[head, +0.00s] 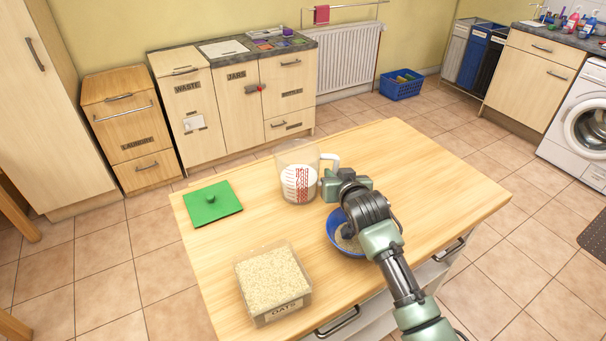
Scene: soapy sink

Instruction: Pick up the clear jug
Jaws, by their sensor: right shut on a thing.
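The clear jug (297,158) stands upright near the back edge of the wooden table. It has red markings and white contents in its lower part, and its white handle is on its right side. My right gripper (327,186) is at the jug's right side, at the handle, and is shut on it. The fingertips are partly hidden by the gripper body. The jug appears to rest on the table, though I cannot tell if it is slightly lifted. My left gripper is not in view.
A blue bowl (333,236) with grainy contents is partly under my right arm. A clear container of oats (272,283) stands at the table's front left. A green lid (211,203) lies behind it. The table's right part (440,180) is clear.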

